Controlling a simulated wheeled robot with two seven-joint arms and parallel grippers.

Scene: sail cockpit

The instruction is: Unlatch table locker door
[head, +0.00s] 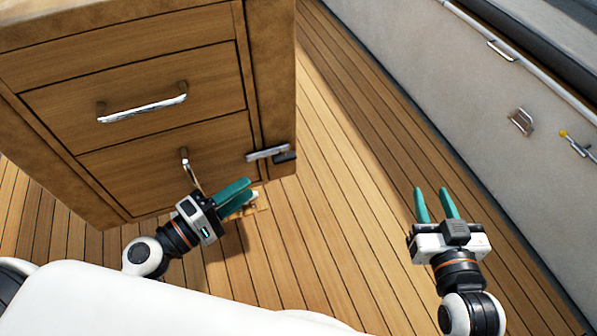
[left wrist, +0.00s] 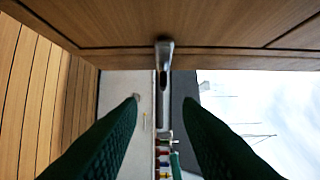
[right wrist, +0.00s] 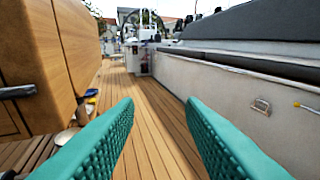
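The wooden table locker (head: 170,100) stands at the upper left in the head view. Its lower door (head: 130,180) has a slim handle (head: 185,165), partly hidden behind my left gripper. A silver latch (head: 266,153) with a dark end lies at the front's right edge. My left gripper (head: 250,190) is open, pointing right, below and left of the latch. In the left wrist view a metal bar (left wrist: 164,85) shows beyond and between the spread fingers; I cannot tell whether it is handle or latch. My right gripper (head: 432,190) is open and empty above the deck.
An upper drawer has a silver handle (head: 143,108). The plank deck (head: 340,180) is clear between locker and bench wall (head: 450,80) at the right. That wall carries small metal fittings (head: 521,122).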

